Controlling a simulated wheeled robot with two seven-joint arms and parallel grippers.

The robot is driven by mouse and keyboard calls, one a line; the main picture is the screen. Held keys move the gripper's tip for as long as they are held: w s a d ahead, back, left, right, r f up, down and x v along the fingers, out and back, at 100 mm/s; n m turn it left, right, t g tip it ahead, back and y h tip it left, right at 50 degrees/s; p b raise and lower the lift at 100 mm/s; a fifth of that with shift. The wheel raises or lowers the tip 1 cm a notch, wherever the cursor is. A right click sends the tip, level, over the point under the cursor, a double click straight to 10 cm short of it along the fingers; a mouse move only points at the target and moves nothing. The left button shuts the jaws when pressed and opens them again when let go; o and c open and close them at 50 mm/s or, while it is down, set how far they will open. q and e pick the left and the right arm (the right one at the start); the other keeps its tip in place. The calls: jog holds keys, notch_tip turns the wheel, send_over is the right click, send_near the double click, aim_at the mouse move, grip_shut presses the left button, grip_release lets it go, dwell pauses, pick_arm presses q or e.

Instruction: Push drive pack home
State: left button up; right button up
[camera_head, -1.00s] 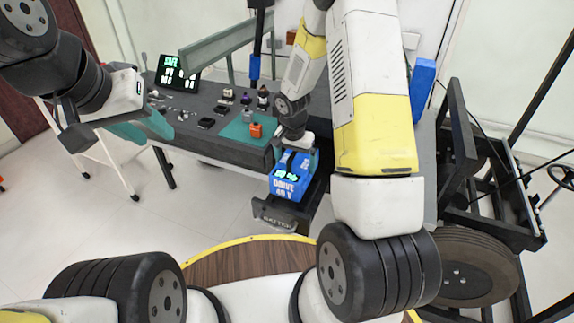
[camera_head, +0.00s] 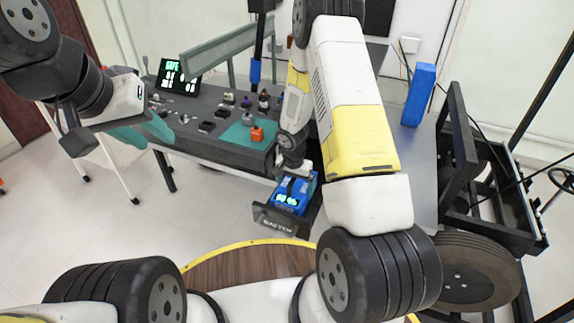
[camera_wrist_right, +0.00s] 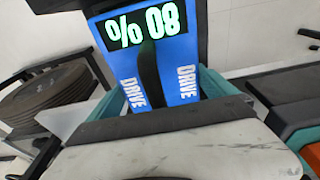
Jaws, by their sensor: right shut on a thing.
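The blue drive pack (camera_head: 281,208) has a lit display reading 80 % and a dark handle (camera_wrist_right: 149,72). It sits low in a black pull-out tray (camera_head: 272,224) whose front lip hides its lower front face. My right gripper (camera_head: 296,176) is over the pack, shut on it. In the right wrist view its teal fingers flank the blue pack (camera_wrist_right: 172,60), and the exact contact is partly hidden. My left gripper (camera_head: 140,133) hangs at the left, away from the pack; its jaw gap is unclear.
A grey workbench (camera_head: 225,158) with small parts, a teal mat (camera_head: 238,132) and an orange item (camera_head: 257,134) stands behind the pack. A lit screen (camera_head: 178,78) is at its back left. A black frame with a wheel (camera_head: 470,275) stands at right.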

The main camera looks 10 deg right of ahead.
jog(key=o, duration=1.7)
jog(key=shift+f, duration=0.15)
jog(key=r, duration=0.4)
jog(key=s+r, duration=0.1)
jog(key=r, duration=0.3)
jog(key=a+r, duration=0.1)
jog(key=r, duration=0.3)
jog(key=shift+s, duration=0.25)
jog(key=s+d+r+n+t+y, duration=0.1)
jog(key=s+r, duration=0.3)
jog(key=r, duration=0.6)
jog(key=s+r+n+t, duration=0.1)
jog(key=s+r+n, duration=0.15)
jog(key=r, duration=0.65)
jog(key=s+a+r+n+t+y, duration=0.1)
jog(key=s+r+n, duration=0.1)
jog(key=s+r, duration=0.3)
jog(key=s+a+r+n+t+y, duration=0.1)
jog(key=s+r, duration=0.4)
jog(key=s, duration=0.6)
jog(key=shift+s+r+n+t, duration=0.15)
jog(key=shift+r+n+t, duration=0.25)
jog(key=shift+n, duration=0.05)
